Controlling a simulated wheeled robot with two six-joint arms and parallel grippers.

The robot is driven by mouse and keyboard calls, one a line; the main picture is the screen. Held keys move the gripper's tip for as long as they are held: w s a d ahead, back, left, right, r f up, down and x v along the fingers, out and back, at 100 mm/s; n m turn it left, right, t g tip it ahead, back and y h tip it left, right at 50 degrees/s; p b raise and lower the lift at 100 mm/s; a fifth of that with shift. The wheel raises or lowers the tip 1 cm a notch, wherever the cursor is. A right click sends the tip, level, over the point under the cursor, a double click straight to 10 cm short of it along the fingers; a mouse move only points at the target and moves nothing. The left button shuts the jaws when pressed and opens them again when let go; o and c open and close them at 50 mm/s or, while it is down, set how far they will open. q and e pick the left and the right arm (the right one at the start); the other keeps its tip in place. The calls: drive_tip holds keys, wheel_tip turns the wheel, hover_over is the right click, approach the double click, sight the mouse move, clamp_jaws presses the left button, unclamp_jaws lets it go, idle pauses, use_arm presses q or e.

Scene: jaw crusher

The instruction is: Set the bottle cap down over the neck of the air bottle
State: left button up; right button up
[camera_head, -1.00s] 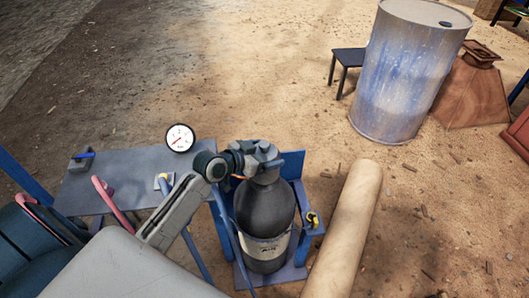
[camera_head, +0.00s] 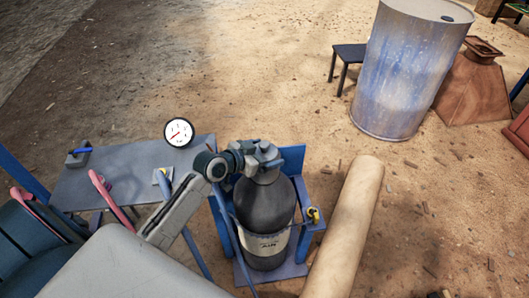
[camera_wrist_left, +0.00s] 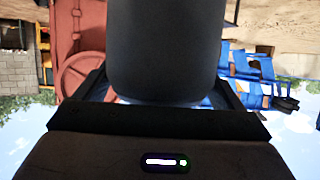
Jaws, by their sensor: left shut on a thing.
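The air bottle (camera_head: 265,207) is a dark grey cylinder with a pale label reading AIR. It stands upright in a blue stand (camera_head: 294,158). My left gripper (camera_head: 264,156) is directly above the bottle and shut on the bottle cap (camera_head: 262,176), a grey rounded piece. The cap covers the bottle's top in the head view, so the neck is hidden. I cannot tell whether the cap touches the bottle. In the left wrist view the cap (camera_wrist_left: 166,50) is a large dark cylinder between the fingers. My right gripper is not in view.
A grey bench (camera_head: 115,172) with a round gauge (camera_head: 178,132) and pink-handled and blue tools is left of the bottle. A tan roll (camera_head: 345,225) lies close on its right. A blue-white drum (camera_head: 400,75) and small dark table (camera_head: 349,55) stand beyond on open sandy ground.

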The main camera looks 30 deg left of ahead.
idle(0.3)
use_arm(q)
drive_tip(key=o, duration=1)
drive_tip(key=shift+c, duration=0.2)
drive_tip(key=v, duration=1)
drive_tip(key=shift+s+r, duration=0.2)
drive_tip(key=shift+s, duration=0.1)
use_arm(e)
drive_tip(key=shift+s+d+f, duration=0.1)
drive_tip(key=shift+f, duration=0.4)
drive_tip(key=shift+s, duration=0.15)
